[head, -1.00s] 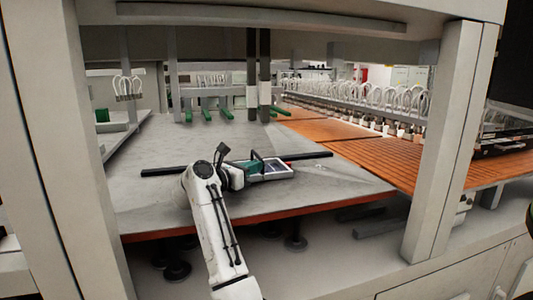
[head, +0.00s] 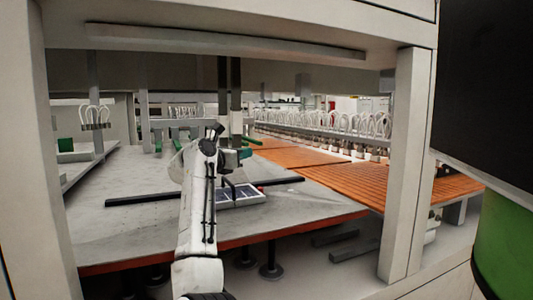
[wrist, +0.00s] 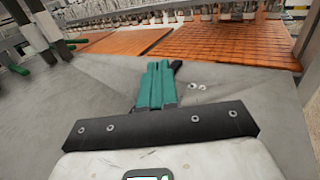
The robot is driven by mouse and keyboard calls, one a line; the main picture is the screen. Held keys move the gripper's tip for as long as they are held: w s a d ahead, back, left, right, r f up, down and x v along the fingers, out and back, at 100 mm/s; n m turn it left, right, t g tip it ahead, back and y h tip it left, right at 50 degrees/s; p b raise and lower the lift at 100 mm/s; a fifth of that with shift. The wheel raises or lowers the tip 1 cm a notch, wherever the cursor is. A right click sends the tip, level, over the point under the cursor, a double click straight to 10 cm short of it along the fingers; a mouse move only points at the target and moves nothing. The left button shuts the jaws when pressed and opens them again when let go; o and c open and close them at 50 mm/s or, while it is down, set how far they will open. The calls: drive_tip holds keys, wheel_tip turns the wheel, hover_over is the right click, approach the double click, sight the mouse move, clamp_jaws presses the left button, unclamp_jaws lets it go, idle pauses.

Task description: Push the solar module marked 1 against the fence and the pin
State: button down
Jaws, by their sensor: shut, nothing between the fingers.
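The solar module (head: 238,196) is a small dark panel with a pale frame, lying flat on the grey table in the head view, partly behind my arm. A dark handle-like shape stands over it. I cannot read its mark. The long black bar (head: 150,199), which looks like the fence, runs along the module's far side; I cannot tell whether they touch. I cannot pick out the pin surely. My gripper (head: 231,159) appears raised beyond the module. The wrist view shows its teal fingers (wrist: 155,84) shut together and empty, pointing out over bare table; no module shows there.
The grey table (head: 120,235) has free room left and front of the bar. Orange slatted surfaces (head: 390,178) lie to the right. White posts (head: 408,160) and an overhead beam frame my view. Dark uprights (head: 229,90) stand behind.

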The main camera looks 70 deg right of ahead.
drive_tip(key=b+x, duration=0.1)
drive_tip(key=x, duration=1)
drive_tip(key=shift+s+d, duration=0.15)
drive_tip(key=shift+d, duration=0.1)
